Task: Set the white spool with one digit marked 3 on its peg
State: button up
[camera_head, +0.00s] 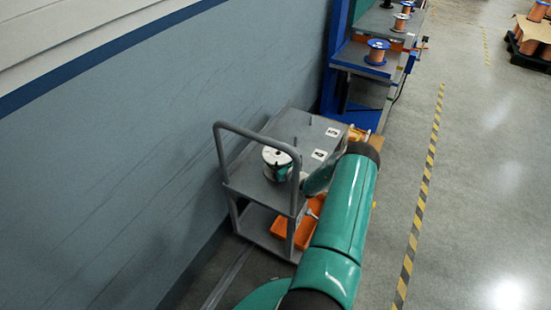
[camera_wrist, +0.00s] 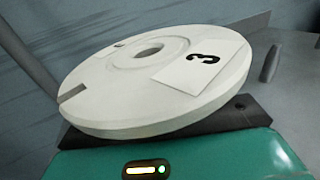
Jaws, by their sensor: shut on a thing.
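The white spool marked 3 (camera_wrist: 120,85) fills much of the wrist view, its round flange facing up with a central hole and the label 3 (camera_wrist: 204,64). In the head view the white spool (camera_head: 271,156) is over the near left part of the cart's top shelf. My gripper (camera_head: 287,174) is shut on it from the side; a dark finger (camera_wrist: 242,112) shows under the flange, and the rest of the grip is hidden. No peg sticks out of the hole, and I cannot tell whether one is under the spool. A grey peg (camera_wrist: 270,62) stands beyond the spool.
The grey cart (camera_head: 256,184) has a tall handle (camera_head: 252,134) at its near end. Its top shelf bears number labels (camera_head: 319,155) and pegs. Orange bins (camera_head: 283,229) sit on the lower shelf. A wall (camera_head: 110,150) runs along the left; open floor lies right.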

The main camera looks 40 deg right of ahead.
jog(key=o, duration=1.5)
jog(key=shift+c, duration=0.2)
jog(key=shift+f, duration=0.1)
jog(key=shift+s, duration=0.1)
jog(key=s, duration=0.4)
jog(key=s+a, duration=0.1)
jog(key=s, duration=0.8)
jog(key=shift+s+a, duration=0.3)
jog(key=shift+s, duration=0.1)
